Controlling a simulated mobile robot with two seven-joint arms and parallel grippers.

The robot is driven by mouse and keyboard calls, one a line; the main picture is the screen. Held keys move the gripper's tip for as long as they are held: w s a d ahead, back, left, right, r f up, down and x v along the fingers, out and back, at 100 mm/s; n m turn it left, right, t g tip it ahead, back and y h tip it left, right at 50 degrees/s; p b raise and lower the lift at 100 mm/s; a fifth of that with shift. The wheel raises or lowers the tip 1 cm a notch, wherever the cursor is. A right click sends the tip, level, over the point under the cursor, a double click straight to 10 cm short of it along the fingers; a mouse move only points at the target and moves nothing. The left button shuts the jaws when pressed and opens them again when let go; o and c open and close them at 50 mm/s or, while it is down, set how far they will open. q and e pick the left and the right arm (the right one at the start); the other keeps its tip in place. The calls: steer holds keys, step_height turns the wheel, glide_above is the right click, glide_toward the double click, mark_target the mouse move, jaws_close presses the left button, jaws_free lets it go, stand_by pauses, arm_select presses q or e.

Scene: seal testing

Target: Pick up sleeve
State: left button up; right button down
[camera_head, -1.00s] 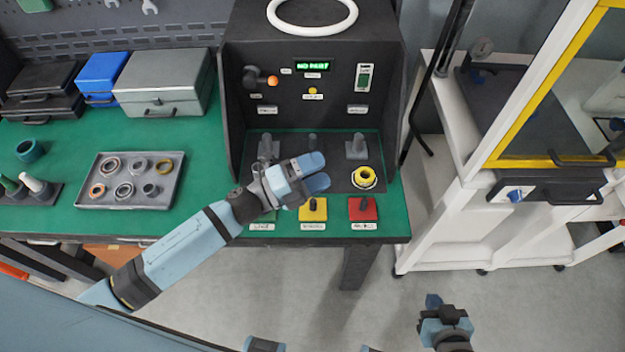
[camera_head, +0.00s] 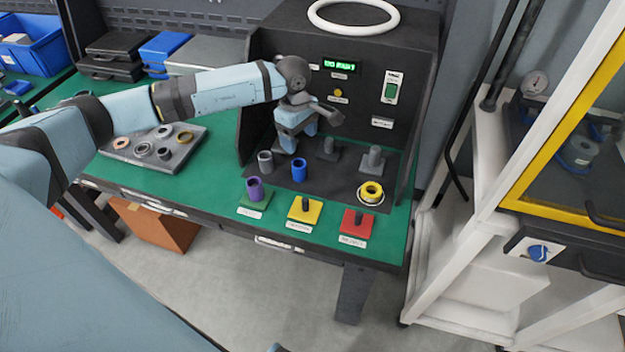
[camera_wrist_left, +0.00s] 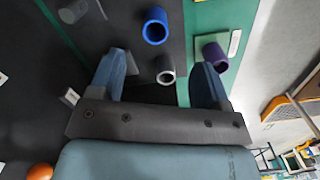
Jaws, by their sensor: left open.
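My left gripper (camera_head: 297,138) is open over the dark test-station base, above and behind the sleeves. A grey sleeve (camera_head: 265,162) stands upright at the base's left side. In the left wrist view the grey sleeve (camera_wrist_left: 165,70) appears between the two spread fingers (camera_wrist_left: 158,78), apart from both. A blue sleeve (camera_head: 299,169) stands to its right, and it also shows in the left wrist view (camera_wrist_left: 155,26). A purple sleeve (camera_head: 254,189) is on the green pad's post. A yellow sleeve (camera_head: 371,190) sits at the right in a white ring. My right gripper is out of view.
Grey pegs (camera_head: 374,159) stand behind the sleeves. Yellow (camera_head: 306,211) and red (camera_head: 356,225) pads with posts line the front edge. A tray (camera_head: 190,150) of several rings lies left, partly behind my arm. The station's walls (camera_head: 255,105) enclose the base.

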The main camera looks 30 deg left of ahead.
mark_target(299, 169)
arm_select(q)
steer(key=shift+y, duration=0.4)
steer(key=f, duration=0.2)
steer(key=a+f, duration=0.1)
steer(key=f, duration=0.4)
steer(key=shift+w+a+f+p, duration=0.25)
steer(key=shift+a+p, duration=0.05)
steer(key=shift+d+f+p, duration=0.15)
steer(key=shift+f+p, duration=0.1)
steer(key=shift+f, duration=1.25)
steer(key=shift+d+f+p, duration=0.15)
steer(key=shift+f+p, duration=0.05)
steer(key=shift+f, duration=1.3)
steer(key=c, duration=1.1)
